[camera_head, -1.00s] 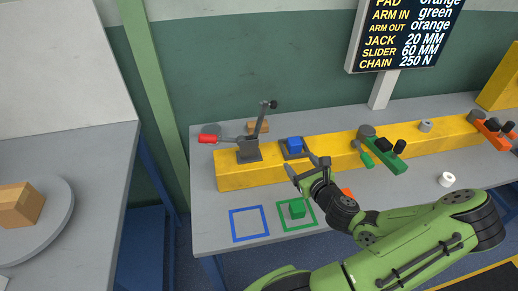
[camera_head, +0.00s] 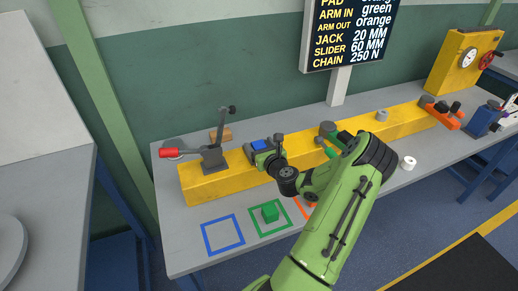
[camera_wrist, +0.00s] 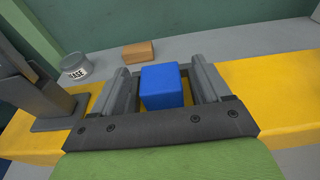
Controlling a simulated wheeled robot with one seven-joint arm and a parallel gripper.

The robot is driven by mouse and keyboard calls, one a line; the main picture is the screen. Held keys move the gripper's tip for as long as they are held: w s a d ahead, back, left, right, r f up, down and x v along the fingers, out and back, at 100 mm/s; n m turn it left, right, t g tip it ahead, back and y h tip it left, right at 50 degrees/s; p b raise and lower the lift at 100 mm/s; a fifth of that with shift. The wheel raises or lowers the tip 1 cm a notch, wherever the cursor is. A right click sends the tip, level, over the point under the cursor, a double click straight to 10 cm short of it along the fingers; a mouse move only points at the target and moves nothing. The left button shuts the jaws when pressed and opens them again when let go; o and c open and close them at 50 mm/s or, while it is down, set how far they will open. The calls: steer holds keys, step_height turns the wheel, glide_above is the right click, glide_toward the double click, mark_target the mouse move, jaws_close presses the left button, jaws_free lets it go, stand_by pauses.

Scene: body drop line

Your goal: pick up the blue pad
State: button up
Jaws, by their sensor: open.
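The blue pad (camera_wrist: 162,86) is a small blue block on the yellow beam (camera_wrist: 270,88). In the wrist view it sits between the two fingers of my gripper (camera_wrist: 162,80), with a gap on each side. My gripper is open around it. In the head view the pad (camera_head: 259,145) is partly hidden by my gripper (camera_head: 264,150), which is over the beam at the same spot.
A tan block (camera_wrist: 138,50) and a grease tin (camera_wrist: 75,66) lie behind. A green block (camera_head: 270,212) sits in a green square, left of which is an empty blue square (camera_head: 222,235).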

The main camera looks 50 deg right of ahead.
mark_target(256, 142)
steer(key=x, duration=0.3)
steer(key=shift+w, duration=0.1)
steer(key=shift+c, duration=0.4)
steer(key=c, duration=1)
